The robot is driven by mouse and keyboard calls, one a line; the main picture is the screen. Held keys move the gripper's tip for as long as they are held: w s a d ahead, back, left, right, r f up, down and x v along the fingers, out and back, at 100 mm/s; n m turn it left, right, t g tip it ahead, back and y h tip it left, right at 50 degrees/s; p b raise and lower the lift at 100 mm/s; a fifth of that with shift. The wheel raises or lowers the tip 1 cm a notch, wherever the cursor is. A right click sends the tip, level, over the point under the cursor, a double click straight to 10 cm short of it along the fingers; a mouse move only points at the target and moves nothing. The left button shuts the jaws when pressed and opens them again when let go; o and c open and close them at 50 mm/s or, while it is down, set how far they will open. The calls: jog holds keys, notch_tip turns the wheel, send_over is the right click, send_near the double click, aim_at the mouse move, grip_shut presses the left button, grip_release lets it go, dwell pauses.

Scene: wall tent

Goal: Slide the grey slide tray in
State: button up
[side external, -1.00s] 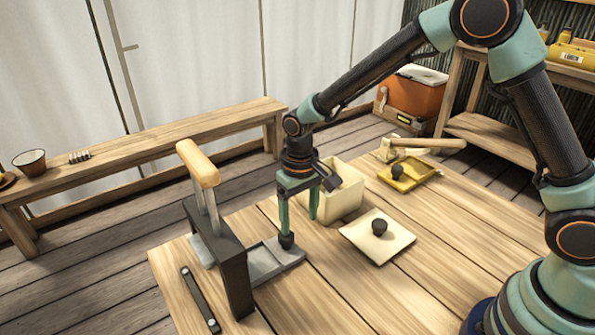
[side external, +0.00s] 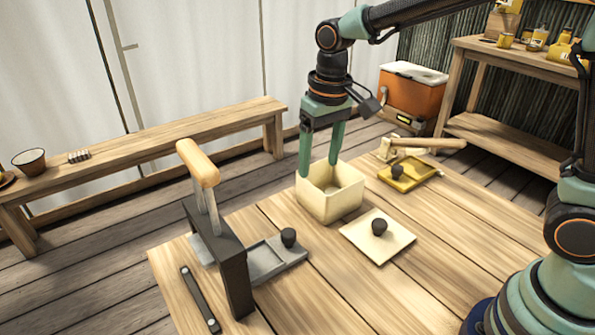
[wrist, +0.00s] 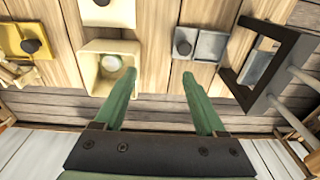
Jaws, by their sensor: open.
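The grey slide tray (side external: 264,263) lies on the table, partly inside the dark press frame (side external: 236,272) and partly sticking out to its right. A round black knob (side external: 288,237) stands on the tray's outer end. The tray also shows in the wrist view (wrist: 211,46), left of the frame. The frame hides the tray's middle in the side view.
The open cream box (side external: 331,204) stands behind the tray, with a pale round thing inside (wrist: 110,63). A cream slab (side external: 392,248) with a black knob, a yellow tray (side external: 425,183) and a mallet (side external: 430,143) lie to the right. A dark bar (side external: 200,299) lies at the front left.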

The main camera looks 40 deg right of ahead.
jog(key=s+d+r+t, duration=0.3)
jog(key=s+d+r, duration=0.2)
jog(key=s+d, duration=0.2)
jog(key=shift+s+d+r, duration=0.2)
jog(key=shift+s+r, duration=0.1)
dwell(0.3)
jog(key=g, duration=0.4)
send_over(288, 232)
notch_tip(288, 232, down, 9)
notch_tip(288, 232, down, 12)
jog(key=shift+f, duration=0.15)
